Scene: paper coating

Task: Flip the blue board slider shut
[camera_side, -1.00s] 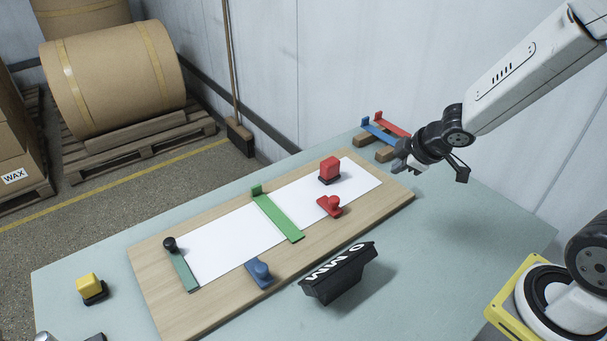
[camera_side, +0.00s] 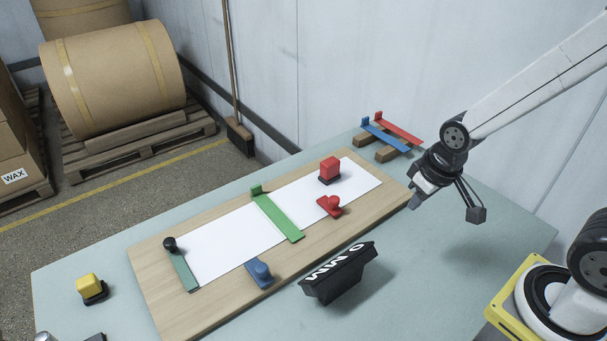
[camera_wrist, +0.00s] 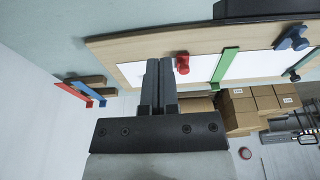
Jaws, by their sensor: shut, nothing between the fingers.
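The blue board slider (camera_side: 260,273) is a small blue piece with a rounded knob on the front edge of the wooden board (camera_side: 170,320), left of the black block. It also shows at the upper right of the wrist view (camera_wrist: 292,40). A red slider (camera_side: 331,206) of similar shape sits further right on the same edge, beside the white sheet (camera_side: 232,245). My gripper (camera_side: 414,204) is shut and empty, above the board's right end and well away from the blue slider. In the wrist view its fingers (camera_wrist: 158,66) are together, with the red slider (camera_wrist: 182,63) just right of them.
A green bar (camera_side: 279,217) crosses the sheet. A red block (camera_side: 329,169) stands on it. A black block with white lettering (camera_side: 338,273) stands in front of the board. Blue and red bars (camera_side: 397,131) rest on wooden supports behind. A yellow block (camera_side: 91,288) is at left.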

